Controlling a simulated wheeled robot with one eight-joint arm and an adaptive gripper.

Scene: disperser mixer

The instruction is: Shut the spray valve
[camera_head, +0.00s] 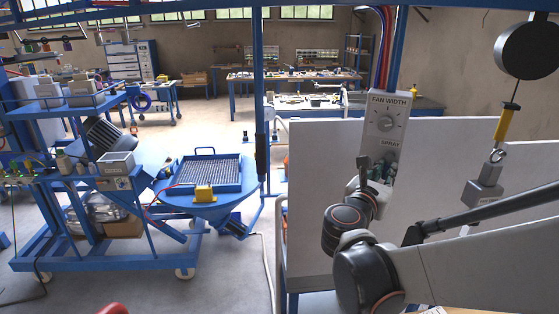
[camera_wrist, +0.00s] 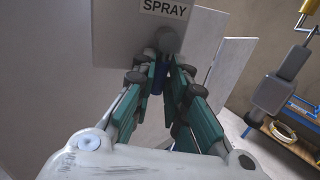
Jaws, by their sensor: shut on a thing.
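The grey control box (camera_head: 386,105) carries a FAN WIDTH dial (camera_head: 386,123) with a SPRAY label below it. The SPRAY label also shows in the wrist view, above the round grey spray valve body (camera_wrist: 169,41). A blue valve handle (camera_wrist: 158,79) points down between the fingers. My gripper (camera_wrist: 163,70) has its green-padded fingers closed around this handle, just below the valve. In the head view my gripper (camera_head: 381,169) is at the lower part of the box, and my wrist hides part of the valve there.
A pale panel (camera_head: 460,150) stands behind the box. A hanging grey block (camera_head: 484,188) with a yellow hook handle (camera_head: 504,123) is to the right. A blue cart (camera_head: 100,240) stands at the left.

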